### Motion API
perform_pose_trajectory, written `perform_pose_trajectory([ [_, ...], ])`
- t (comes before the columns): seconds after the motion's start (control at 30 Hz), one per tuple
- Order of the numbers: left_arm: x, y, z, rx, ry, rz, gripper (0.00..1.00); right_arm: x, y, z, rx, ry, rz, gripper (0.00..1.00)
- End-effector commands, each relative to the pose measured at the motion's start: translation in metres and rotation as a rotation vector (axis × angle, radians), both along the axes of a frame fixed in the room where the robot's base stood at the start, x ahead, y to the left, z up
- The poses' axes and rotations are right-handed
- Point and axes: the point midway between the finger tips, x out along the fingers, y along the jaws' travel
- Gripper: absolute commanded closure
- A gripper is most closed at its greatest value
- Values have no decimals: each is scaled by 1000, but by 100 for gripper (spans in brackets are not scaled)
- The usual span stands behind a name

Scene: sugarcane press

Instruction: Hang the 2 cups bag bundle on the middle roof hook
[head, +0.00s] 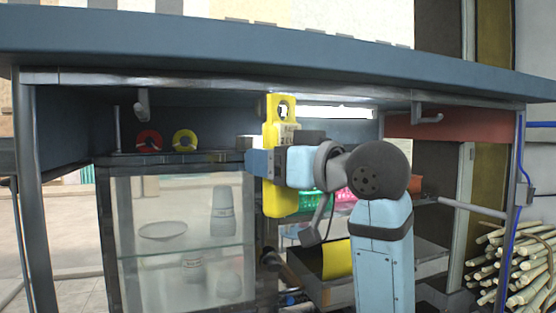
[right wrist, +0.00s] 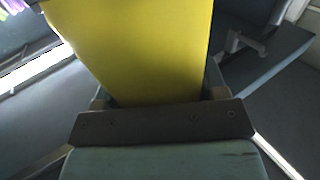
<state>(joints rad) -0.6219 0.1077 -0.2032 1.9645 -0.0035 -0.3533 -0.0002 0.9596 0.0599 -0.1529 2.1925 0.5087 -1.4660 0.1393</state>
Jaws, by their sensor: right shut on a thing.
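The yellow cups bag bundle (head: 281,201) hangs upright below the roof edge, with a hole in its top tab (head: 284,110). My right gripper (head: 268,163) is shut on the middle of the bundle. In the right wrist view, the yellow bundle (right wrist: 135,45) fills the space between the fingers of my right gripper (right wrist: 160,97). The middle roof hook is not clearly visible; the bundle's top covers that area, and I cannot tell whether they touch. My left gripper is not in view.
Roof hooks show at the left (head: 142,105) and right (head: 425,115) under the blue roof (head: 330,60). A glass cabinet (head: 180,157) with cups and a bowl stands at left. Red and yellow rings (head: 185,140) sit on top. Sugarcane stalks (head: 520,265) lie at right.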

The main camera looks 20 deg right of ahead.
Motion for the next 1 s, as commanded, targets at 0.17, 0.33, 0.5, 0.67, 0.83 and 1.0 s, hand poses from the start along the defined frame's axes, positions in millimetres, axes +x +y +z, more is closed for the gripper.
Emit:
perform_pose_trajectory([
  [0.17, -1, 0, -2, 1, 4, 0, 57, 11, 1, -1, 0, 1, 0, 55],
  [0.33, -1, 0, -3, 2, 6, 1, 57, 21, 1, -1, 1, 2, 0, 55],
  [0.5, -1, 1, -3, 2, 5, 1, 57, 31, 1, -2, 0, 1, 0, 55],
  [0.67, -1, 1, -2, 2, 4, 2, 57, 38, 1, -6, -1, 1, 0, 55],
  [0.83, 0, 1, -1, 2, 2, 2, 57, 43, 1, -10, -1, -1, -1, 55],
  [1.0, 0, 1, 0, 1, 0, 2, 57, 44, 1, -11, 0, 0, 0, 55],
])
